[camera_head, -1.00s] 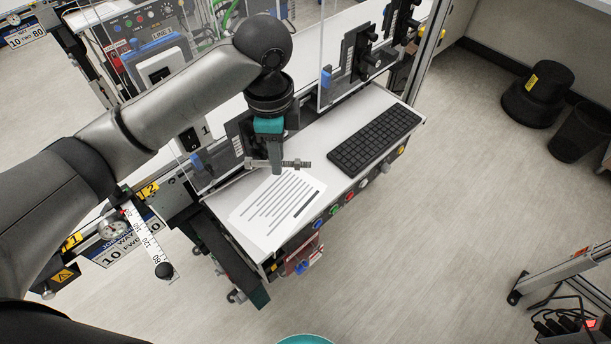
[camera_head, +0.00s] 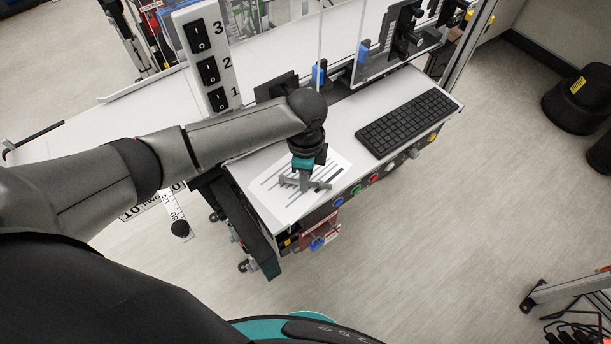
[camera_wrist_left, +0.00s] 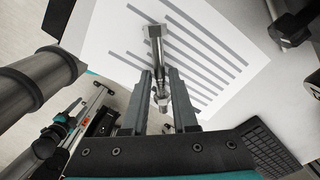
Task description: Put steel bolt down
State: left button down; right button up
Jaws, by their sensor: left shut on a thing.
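The steel bolt (camera_wrist_left: 156,48) is a grey metal bolt between the fingers of my left gripper (camera_wrist_left: 160,82) in the left wrist view. Its head points away from the palm side and its threaded end with a nut shows between the fingers. In the head view my left gripper (camera_head: 306,182) is shut on the bolt, over the printed sheet (camera_head: 271,204) on the white bench (camera_head: 345,115). The bolt is small there and partly merged with the grey fingers. I cannot tell whether it touches the sheet. My right gripper is out of view.
A black keyboard (camera_head: 405,122) lies on the bench to the right of the sheet. Coloured buttons (camera_head: 356,189) line the bench's front edge. A clear panel with black brackets (camera_head: 403,35) stands behind. A switch panel (camera_head: 208,65) stands at the left. Some bare bench top lies between sheet and keyboard.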

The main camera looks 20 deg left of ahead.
pick_arm(q)
jog(key=shift+f, duration=0.15)
jog(key=c, duration=0.7)
grip_release()
notch_tip(320, 180, up, 12)
jog(key=shift+r+p, duration=0.2)
jog(key=shift+p, duration=0.6)
